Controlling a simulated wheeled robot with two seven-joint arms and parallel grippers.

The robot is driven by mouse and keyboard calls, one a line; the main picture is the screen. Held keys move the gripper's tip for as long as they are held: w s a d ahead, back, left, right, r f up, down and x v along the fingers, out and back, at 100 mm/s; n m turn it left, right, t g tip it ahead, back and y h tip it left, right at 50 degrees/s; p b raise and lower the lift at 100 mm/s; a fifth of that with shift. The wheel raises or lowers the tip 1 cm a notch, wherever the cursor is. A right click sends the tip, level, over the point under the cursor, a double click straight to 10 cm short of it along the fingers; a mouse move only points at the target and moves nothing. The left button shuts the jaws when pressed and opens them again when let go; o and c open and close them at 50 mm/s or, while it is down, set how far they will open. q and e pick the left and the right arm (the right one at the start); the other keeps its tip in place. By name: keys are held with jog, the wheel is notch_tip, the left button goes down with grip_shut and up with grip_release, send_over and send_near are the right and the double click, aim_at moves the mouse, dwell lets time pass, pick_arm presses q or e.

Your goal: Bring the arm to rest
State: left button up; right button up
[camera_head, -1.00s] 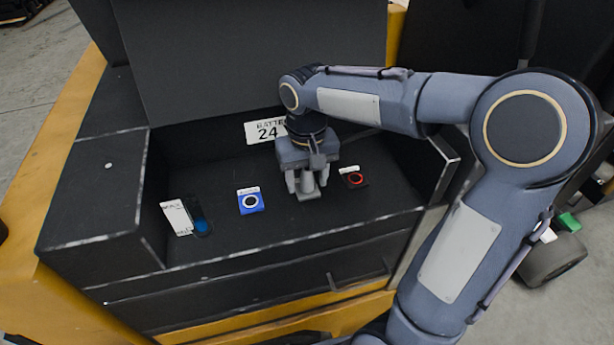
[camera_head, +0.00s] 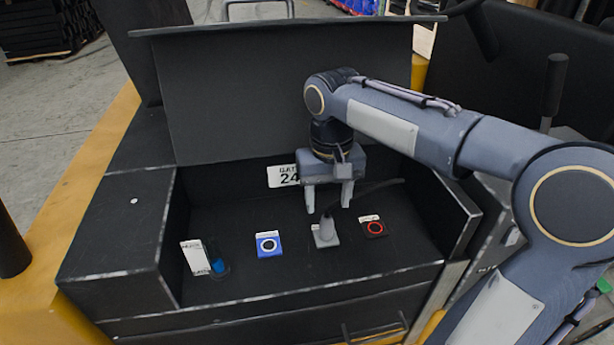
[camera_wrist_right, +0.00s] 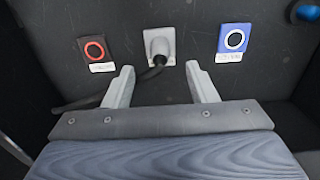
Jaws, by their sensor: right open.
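My right gripper (camera_head: 330,199) is open and empty. In the head view it hangs above the floor of the black open compartment, just above and behind a grey plug (camera_head: 326,230). The plug stands on a light grey square plate and a black cable runs from it. In the right wrist view, my right gripper (camera_wrist_right: 160,88) shows its two fingers spread apart, with the grey plug (camera_wrist_right: 159,45) ahead of the gap, clear of both fingers. My left gripper is not in view.
A blue square with a ring (camera_head: 269,245) lies left of the plug, a red-ringed black square (camera_head: 373,227) right. A white label (camera_head: 194,257) and blue knob (camera_head: 218,265) sit further left. The compartment's side walls and raised lid (camera_head: 290,90) surround the arm.

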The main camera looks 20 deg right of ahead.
jog(key=s+a+f+t+y, duration=0.1)
jog(key=s+a+f+t, duration=0.1)
jog(key=s, duration=0.6)
jog(key=s+a+f+n+t+y, duration=0.1)
jog(key=s+f+t+y, duration=0.1)
jog(key=s+f, duration=0.3)
jog(key=s+t, duration=0.1)
jog(key=s, duration=0.2)
jog(key=shift+s+a+y, duration=0.2)
jog(key=shift+a+y, duration=0.1)
jog(key=shift+a, duration=0.05)
jog(key=shift+s+a+f+t, duration=0.25)
jog(key=shift+s+f+t, duration=0.05)
jog(key=shift+f, duration=0.1)
jog(key=shift+c, duration=0.3)
